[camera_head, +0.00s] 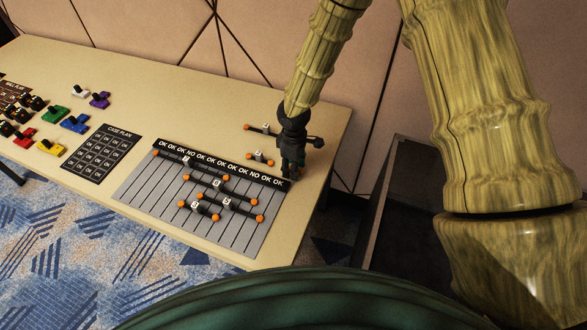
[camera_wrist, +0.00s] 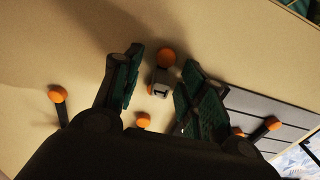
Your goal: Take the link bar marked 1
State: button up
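The link bar marked 1 (camera_wrist: 160,86) shows in the wrist view as a dark bar with a grey tag and an orange end, over the beige table top. My gripper (camera_wrist: 162,62) is open, one finger on each side of this bar; whether either finger touches it I cannot tell. In the head view my gripper (camera_head: 291,174) points down at the right end of the table, beside the grey striped board.
Two loose link bars lie left of my gripper, a far one (camera_head: 262,128) and a nearer one (camera_head: 260,158). Several tagged bars lie on the striped board (camera_head: 140,195). A dark case plan card (camera_head: 101,153) and coloured pieces (camera_head: 74,123) are further left.

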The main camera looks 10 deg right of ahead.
grip_shut()
